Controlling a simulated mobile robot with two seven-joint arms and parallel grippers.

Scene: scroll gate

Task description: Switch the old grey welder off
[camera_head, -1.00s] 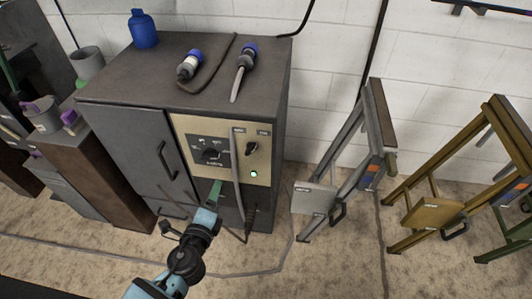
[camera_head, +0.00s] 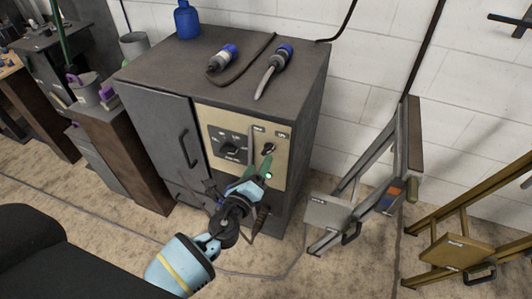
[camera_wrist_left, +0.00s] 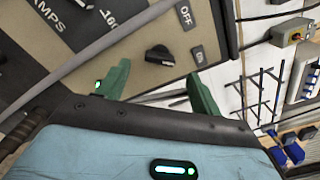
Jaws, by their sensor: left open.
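The old grey welder (camera_head: 160,120) is a dark grey cabinet with a tan control panel (camera_head: 217,122). Its black rotary switch (camera_head: 268,148) sits at the panel's upper right, near OFF and ON labels. In the wrist view the switch (camera_wrist_left: 160,55) lies just beyond the fingertips, apart from them; I cannot tell which label it points to. My right gripper is not in view.
Plugs (camera_head: 222,57) and a blue bottle (camera_head: 187,20) stand on the cabinet. A grey folding frame (camera_head: 365,185) and a yellow one (camera_head: 465,230) stand to the right. Cables lie on the floor.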

